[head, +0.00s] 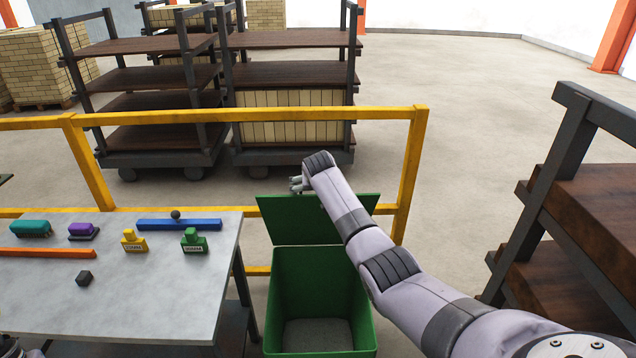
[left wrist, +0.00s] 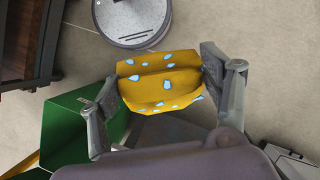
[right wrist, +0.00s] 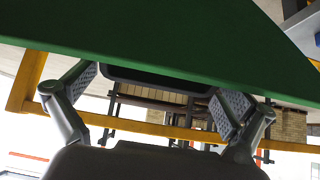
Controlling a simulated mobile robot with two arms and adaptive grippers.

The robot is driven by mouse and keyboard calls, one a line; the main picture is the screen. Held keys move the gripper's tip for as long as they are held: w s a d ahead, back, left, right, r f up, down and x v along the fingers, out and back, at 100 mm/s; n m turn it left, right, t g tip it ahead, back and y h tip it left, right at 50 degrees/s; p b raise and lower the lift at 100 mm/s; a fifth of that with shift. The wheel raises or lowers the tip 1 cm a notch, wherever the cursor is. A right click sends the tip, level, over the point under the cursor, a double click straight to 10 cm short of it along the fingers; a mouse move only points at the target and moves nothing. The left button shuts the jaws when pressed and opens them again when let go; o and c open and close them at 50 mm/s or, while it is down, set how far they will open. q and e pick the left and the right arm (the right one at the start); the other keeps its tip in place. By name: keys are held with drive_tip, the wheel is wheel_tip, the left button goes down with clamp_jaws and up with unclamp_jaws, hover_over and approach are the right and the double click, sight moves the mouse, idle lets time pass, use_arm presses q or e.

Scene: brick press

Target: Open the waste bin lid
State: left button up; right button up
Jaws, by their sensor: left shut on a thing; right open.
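The green waste bin (head: 322,265) stands right of the table, and its inside shows from above. Its green lid (head: 325,218) stands raised at the bin's far side, in front of the yellow rail. My right gripper (head: 296,184) is just above the lid's top edge. In the right wrist view the lid (right wrist: 150,35) fills the top, and my open right gripper (right wrist: 153,95) has a dark bar-like part at the lid's edge between its fingers; contact is unclear. In the left wrist view my left gripper (left wrist: 160,90) is shut on a yellow, blue-spotted cloth-like thing (left wrist: 160,84).
A yellow rail (head: 300,114) runs behind. A dark rack with brown boards (head: 590,200) stands at right.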

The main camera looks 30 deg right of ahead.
drive_tip(key=v, duration=1.1)
drive_tip(key=shift+s, duration=0.1)
